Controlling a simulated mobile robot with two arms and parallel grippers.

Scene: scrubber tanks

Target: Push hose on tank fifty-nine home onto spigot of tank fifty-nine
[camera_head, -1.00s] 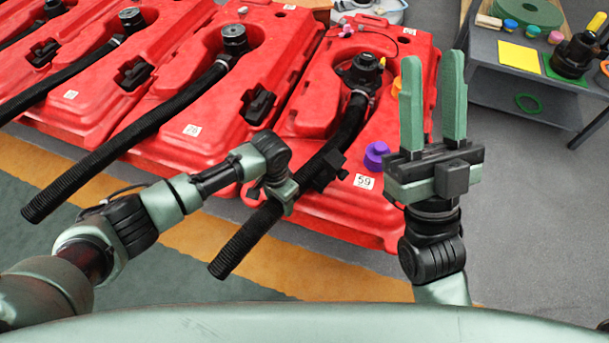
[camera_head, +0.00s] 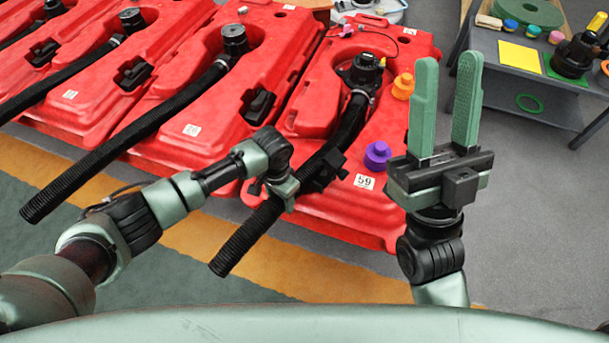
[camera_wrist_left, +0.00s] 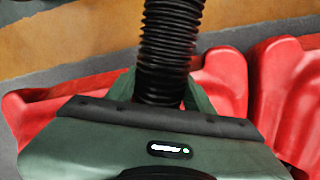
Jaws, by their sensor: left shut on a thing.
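The red tank fifty-nine (camera_head: 345,213) bears a white "59" label (camera_head: 364,182). Its black ribbed hose (camera_head: 246,241) runs from the tank's recess down past the front edge, with its lower end hanging free. The hose's upper end meets the black spigot fitting (camera_head: 362,72) near a grey ring; I cannot tell how far on it sits. My left gripper (camera_head: 325,169) is shut on the hose partway along; the hose also shows between its green fingers in the left wrist view (camera_wrist_left: 170,45). My right gripper (camera_head: 447,75) is open and empty, fingers up, right of the tank.
A purple knob (camera_head: 377,155) and an orange cap (camera_head: 403,86) are on the tank's right side. More red tanks with black hoses, one labelled "70" (camera_head: 191,130), stand to the left. A grey table (camera_head: 500,72) with small items is at the upper right. The floor at right is clear.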

